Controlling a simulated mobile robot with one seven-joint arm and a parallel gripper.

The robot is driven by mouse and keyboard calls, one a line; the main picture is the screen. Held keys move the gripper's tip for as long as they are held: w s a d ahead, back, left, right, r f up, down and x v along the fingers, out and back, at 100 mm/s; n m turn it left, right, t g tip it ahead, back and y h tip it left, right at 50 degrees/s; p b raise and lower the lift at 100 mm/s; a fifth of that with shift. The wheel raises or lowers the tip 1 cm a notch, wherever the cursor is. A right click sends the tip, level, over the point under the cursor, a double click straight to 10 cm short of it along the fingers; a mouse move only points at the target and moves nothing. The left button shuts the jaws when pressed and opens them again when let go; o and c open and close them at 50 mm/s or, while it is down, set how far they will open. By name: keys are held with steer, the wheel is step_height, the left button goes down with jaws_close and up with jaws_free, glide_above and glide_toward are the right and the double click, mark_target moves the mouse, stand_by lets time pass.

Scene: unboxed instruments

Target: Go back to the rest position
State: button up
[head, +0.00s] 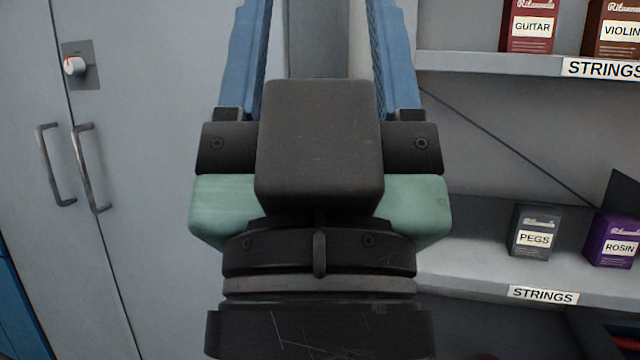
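My gripper (318,30) fills the middle of the head view, seen from behind. Its two blue fingers stand well apart and run up out of the top of the picture. Their tips are out of view. The visible part of the gap between them is empty, with only grey background showing through. The dark gripper body and green housing hide what lies directly behind them.
A grey cabinet (150,220) with two bar handles and a knob stands at left. At right, an upper shelf (480,70) holds a red GUITAR box (529,24) and a brown VIOLIN box (615,27). A lower shelf (460,262) holds a PEGS box (535,232) and a purple ROSIN box (611,240).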

step_height(320, 180, up, 27)
steer(key=p, duration=2.4)
steer(key=shift+f, duration=0.1)
